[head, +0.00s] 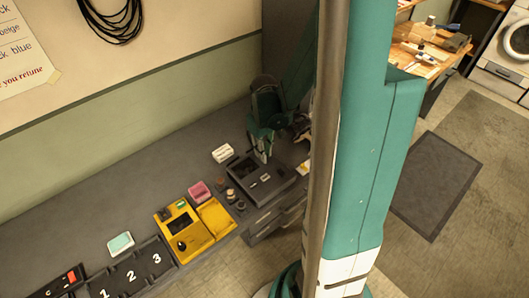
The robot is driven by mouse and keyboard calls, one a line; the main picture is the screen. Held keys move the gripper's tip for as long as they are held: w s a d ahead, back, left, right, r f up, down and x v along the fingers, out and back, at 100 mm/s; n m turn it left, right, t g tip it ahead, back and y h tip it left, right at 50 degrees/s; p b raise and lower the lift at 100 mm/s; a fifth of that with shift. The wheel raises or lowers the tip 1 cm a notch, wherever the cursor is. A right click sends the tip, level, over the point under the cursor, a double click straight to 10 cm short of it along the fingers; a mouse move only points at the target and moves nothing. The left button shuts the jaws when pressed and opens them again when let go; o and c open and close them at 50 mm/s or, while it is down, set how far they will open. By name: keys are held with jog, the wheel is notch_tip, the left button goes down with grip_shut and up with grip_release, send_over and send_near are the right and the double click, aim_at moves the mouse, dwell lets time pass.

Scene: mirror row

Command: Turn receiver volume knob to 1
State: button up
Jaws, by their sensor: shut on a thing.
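A yellow device (201,211) with a black knob, a pink block (199,191) and small round parts stand left of the box. A white block (222,153) lies behind. A black numbered tray (95,292) is at front left. My teal arm blocks the middle.

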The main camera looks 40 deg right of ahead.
jog(key=o, duration=0.9)
jog(key=shift+r, duration=0.1)
jog(key=shift+r, duration=5.95)
jog(key=shift+a, duration=0.1)
jog(key=shift+s+a+r+t, duration=1.25)
jog(key=shift+a+r, duration=0.8)
jog(key=shift+a, duration=1.85)
jog(key=shift+s+a+r+t, duration=1.25)
jog(key=shift+a+r, duration=0.75)
jog(key=shift+a, duration=1.85)
jog(key=shift+s+a+r+t, duration=1.25)
jog(key=shift+a+r, duration=0.8)
jog(key=shift+a, duration=1.85)
